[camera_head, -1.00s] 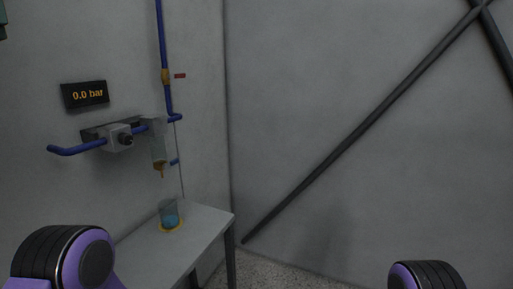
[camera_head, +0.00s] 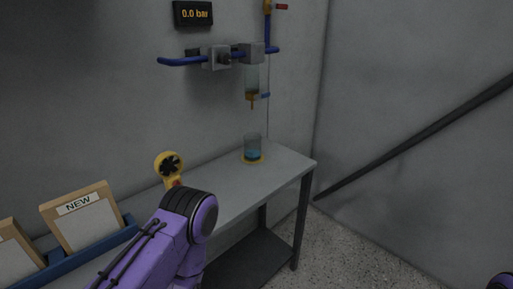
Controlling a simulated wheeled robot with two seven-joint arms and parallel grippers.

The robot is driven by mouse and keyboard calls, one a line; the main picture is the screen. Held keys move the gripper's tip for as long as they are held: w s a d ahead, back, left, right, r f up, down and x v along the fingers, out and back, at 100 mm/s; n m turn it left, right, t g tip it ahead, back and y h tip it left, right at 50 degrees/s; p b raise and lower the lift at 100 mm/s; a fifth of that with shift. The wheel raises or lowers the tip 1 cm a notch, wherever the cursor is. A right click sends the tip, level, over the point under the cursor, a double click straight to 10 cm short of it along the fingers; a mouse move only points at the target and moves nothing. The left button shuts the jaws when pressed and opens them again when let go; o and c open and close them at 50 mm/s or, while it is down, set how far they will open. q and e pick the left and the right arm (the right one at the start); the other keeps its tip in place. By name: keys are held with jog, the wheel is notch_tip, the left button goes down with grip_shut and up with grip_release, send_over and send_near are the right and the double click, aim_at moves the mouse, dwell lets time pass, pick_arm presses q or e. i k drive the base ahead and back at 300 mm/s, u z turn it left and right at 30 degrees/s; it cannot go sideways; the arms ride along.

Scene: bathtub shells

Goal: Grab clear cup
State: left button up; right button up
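The clear cup (camera_head: 252,146) stands upright near the far right end of the grey table (camera_head: 285,164), with blue liquid in its lower part. It sits on a yellow ring (camera_head: 252,160), below a hanging clear cylinder (camera_head: 252,80) with an orange-brown tip. Part of my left arm shows in front of the table, well apart from the cup; its gripper is not visible. Only a small part of my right arm shows at the lower right edge, and its gripper is out of view.
A yellow round device (camera_head: 169,164) stands on the table behind my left arm. A blue rack (camera_head: 92,255) holds framed boards, one marked "NEW" (camera_head: 78,206). Blue pipes and a "0.0 bar" display (camera_head: 193,13) are on the wall. Floor is clear right of the table.

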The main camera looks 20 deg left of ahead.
aim_at(253, 147)
jog(key=u, duration=0.05)
jog(key=k, duration=0.65)
jog(key=z, duration=0.6)
jog(key=i, duration=1.4)
jog(key=u, duration=0.6)
